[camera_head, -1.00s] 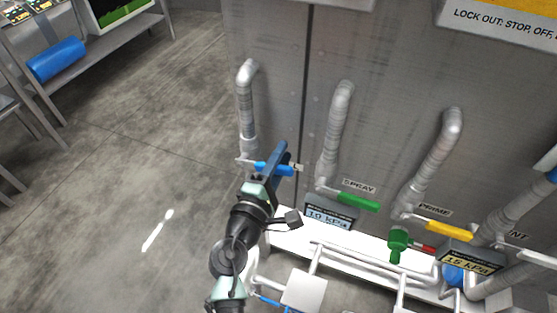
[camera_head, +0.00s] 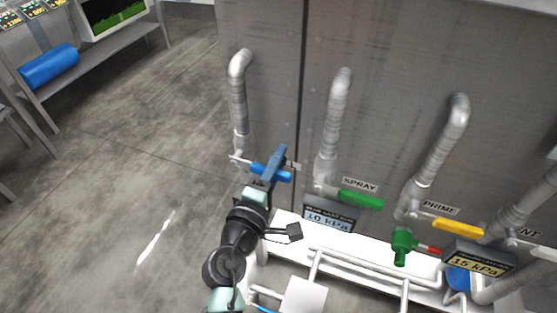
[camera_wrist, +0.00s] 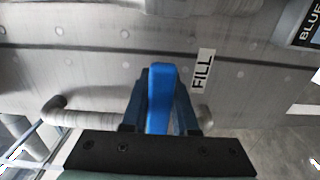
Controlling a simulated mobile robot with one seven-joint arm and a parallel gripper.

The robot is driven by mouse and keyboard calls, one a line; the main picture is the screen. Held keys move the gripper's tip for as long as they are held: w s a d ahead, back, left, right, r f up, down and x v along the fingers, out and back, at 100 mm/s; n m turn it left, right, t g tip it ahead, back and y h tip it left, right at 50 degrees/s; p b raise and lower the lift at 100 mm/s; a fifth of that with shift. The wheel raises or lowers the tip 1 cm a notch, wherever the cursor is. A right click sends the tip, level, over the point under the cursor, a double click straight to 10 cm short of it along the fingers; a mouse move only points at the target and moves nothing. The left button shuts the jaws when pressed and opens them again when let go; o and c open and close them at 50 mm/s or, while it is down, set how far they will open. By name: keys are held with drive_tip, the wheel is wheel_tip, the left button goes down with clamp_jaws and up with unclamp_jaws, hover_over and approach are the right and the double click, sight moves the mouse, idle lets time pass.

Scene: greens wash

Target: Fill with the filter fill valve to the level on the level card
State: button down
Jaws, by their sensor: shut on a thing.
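The fill valve's blue lever handle (camera_head: 272,173) sits on the leftmost grey pipe (camera_head: 240,105). In the wrist view the blue handle (camera_wrist: 159,98) lies between my jaws, beside a "FILL" label (camera_wrist: 202,70). My gripper (camera_head: 274,165) is shut on this handle; it also shows in the wrist view (camera_wrist: 160,100). In the head view the handle lies roughly crosswise to the pipe, tilting slightly down to the right. I cannot make out the level card or a liquid level in these frames.
To the right are the green SPRAY handle (camera_head: 360,199), the yellow PRIME handle (camera_head: 457,227), a green valve (camera_head: 402,245) and gauges reading 10 kPa (camera_head: 328,217) and 15 kPa (camera_head: 479,262). White pipes run low in front. Open floor (camera_head: 110,180) lies left; a shelf holds a blue roll (camera_head: 48,66).

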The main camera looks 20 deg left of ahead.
drive_tip(key=c, duration=0.7)
unclamp_jaws()
drive_tip(key=shift+f, duration=0.1)
drive_tip(key=shift+s, duration=0.1)
drive_tip(key=s, duration=1.2)
drive_tip(key=shift+s+a, duration=0.25)
drive_tip(key=shift+s, duration=0.15)
drive_tip(key=shift+s, duration=0.1)
